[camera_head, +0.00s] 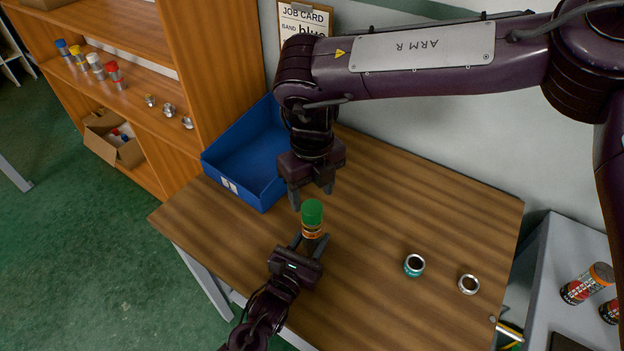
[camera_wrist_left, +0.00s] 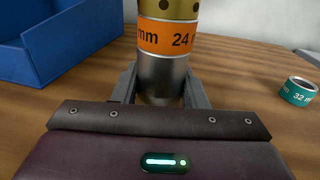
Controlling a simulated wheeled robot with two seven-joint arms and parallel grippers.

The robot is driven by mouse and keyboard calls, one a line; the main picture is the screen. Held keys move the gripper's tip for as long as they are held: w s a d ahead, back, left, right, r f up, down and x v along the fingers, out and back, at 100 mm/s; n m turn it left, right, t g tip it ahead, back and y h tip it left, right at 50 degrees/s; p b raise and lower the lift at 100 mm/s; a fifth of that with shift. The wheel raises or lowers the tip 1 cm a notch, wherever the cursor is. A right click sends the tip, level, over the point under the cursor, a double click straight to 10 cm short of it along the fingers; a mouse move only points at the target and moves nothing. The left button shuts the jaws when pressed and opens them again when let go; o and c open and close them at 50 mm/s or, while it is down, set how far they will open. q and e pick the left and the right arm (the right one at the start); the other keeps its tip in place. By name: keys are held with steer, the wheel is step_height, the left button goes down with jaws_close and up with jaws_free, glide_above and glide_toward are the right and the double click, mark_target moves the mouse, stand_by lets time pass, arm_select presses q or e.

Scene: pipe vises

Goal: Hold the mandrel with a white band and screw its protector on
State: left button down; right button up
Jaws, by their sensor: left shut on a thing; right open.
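My left gripper (camera_head: 311,243) is shut on an upright mandrel with an orange band (camera_head: 312,232) above the table. In the left wrist view the orange band (camera_wrist_left: 168,38) reads "24 mm", with a gold part above and bare metal below between the fingers. A green cap (camera_head: 312,212) tops it in the head view; the wrist view cuts that off. My right gripper (camera_head: 311,194) is open just above the green cap, pointing down. A teal-banded ring (camera_head: 413,265), marked "32 mm" in the wrist view (camera_wrist_left: 298,91), and a silver ring (camera_head: 469,284) sit on the table.
A blue bin (camera_head: 232,188) stands at the table's back left. Several capped mandrels, one white-topped (camera_head: 96,64), and small metal rings (camera_head: 168,109) are on the wooden shelf. A job card (camera_head: 303,20) reads "BAND blue".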

mark_target(312, 207)
steer(key=shift+f, duration=2.55)
steer(key=c, duration=1)
steer(key=o, duration=1.2)
steer(key=shift+c, duration=0.2)
steer(key=shift+r, duration=0.1)
step_height(312, 207, up, 12)
